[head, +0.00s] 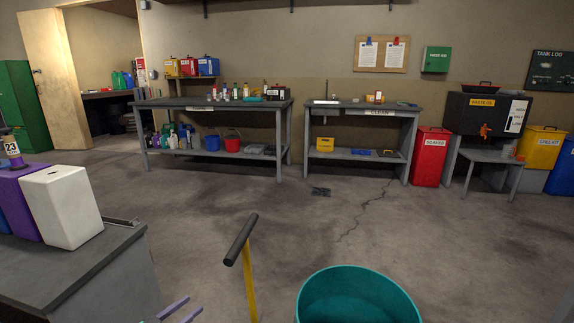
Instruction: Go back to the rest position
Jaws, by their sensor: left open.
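My left gripper (194,304) shows at the bottom edge of the head view, with only its two thin, pale purple fingers in sight. The fingers are apart and nothing shows between them. It is to the right of the grey bench at the left and to the left of a yellow post with a black grip (241,240). The rest of my left arm is cut off by the frame. My right gripper is not in view.
A teal open-topped drum (358,297) stands at the bottom, right of the yellow post. A white container (62,207) stands on the near left bench (90,262). Workbenches (215,105) line the back wall. The middle concrete floor is mostly clear, with a small dark item (321,191).

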